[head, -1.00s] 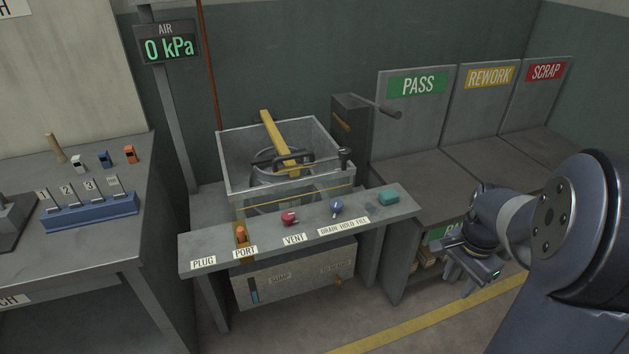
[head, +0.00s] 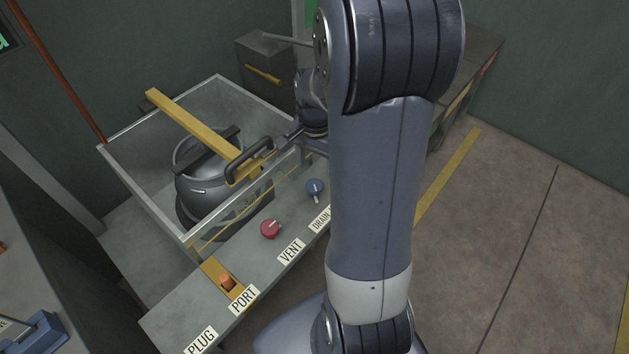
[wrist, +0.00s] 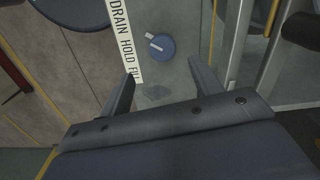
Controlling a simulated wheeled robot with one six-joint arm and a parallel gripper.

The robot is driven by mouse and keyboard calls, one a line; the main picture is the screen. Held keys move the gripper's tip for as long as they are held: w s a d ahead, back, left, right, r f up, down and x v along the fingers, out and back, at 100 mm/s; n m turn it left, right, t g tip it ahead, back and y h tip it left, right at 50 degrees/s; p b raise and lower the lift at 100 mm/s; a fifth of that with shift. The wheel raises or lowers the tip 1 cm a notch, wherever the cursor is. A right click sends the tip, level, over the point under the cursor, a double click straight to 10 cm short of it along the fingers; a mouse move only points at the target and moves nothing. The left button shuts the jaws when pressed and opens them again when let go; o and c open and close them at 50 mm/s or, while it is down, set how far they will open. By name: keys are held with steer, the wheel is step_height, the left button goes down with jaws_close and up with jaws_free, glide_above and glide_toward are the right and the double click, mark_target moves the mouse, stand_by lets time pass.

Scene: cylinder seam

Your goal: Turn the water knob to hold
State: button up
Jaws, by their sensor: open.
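The water knob is a round blue knob (head: 315,188) with a white pointer, on the grey shelf in front of the tank. In the wrist view the knob (wrist: 163,50) lies just beyond my fingertips, near the middle between them, and nothing grips it. Its pointer slants up-left toward the DRAIN HOLD FILL label (wrist: 126,42); I cannot tell exactly which word it marks. My gripper (wrist: 161,70) is open and empty. In the head view my arm partly hides the gripper and most of that label.
A red vent knob (head: 270,229) and an orange plug (head: 226,282) in the port sit left along the shelf. The open tank (head: 118,143) holds a metal vessel (head: 225,195) under a yellow bar (head: 190,125). A dark handle (head: 249,158) stands by the tank's front rim.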

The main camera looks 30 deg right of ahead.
mark_target(314, 184)
step_height(314, 184, down, 8)
steer(key=shift+w+a+b, duration=0.1)
steer(key=shift+w+b, duration=0.05)
steer(key=shift+b, duration=0.25)
steer(key=c, duration=1)
steer(key=shift+o, duration=0.2)
steer(key=shift+n, duration=3.4)
steer(key=shift+r, duration=0.1)
steer(key=o, duration=1)
steer(key=shift+c, duration=0.2)
